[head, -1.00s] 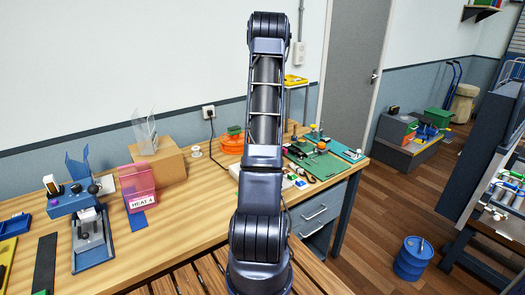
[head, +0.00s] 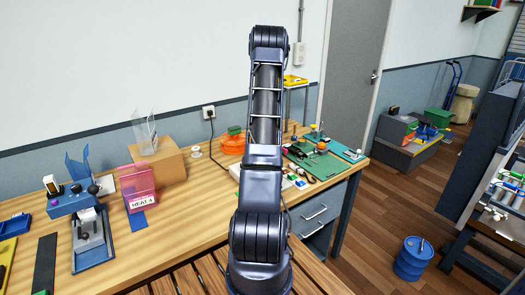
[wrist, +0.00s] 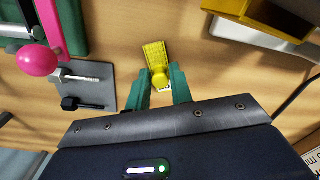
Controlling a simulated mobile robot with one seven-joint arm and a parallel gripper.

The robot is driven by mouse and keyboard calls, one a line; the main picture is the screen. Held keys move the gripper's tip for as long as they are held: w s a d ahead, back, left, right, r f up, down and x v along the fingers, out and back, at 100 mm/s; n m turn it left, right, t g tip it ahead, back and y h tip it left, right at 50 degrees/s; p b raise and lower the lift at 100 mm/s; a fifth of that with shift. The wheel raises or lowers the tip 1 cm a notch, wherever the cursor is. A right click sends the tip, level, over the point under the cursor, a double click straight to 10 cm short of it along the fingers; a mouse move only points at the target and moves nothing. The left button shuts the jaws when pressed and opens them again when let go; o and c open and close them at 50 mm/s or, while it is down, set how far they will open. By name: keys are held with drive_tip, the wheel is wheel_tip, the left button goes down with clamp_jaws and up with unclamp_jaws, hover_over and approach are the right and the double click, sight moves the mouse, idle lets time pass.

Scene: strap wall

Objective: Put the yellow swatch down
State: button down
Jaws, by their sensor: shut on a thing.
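The yellow swatch (wrist: 157,56) shows in the wrist view as a small ribbed yellow piece with a rounded yellow knob at its near end. My gripper (wrist: 162,80) has two green fingers, one on each side of the knob, shut on the swatch. Pale wood lies behind the swatch; I cannot tell whether the swatch touches it or hangs above it. In the head view my arm rises through the middle, and neither my gripper nor the swatch can be made out there.
In the wrist view a grey plate with bolts (wrist: 88,85) and a pink ball (wrist: 38,60) are at left; a yellow tray (wrist: 270,15) is at upper right. Wood around the swatch is bare. The head view shows a workbench (head: 185,225) with a pink holder (head: 139,180).

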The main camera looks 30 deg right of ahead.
drive_tip(key=c, duration=1.2)
unclamp_jaws()
drive_tip(key=shift+f, duration=0.1)
drive_tip(key=shift+c, duration=0.2)
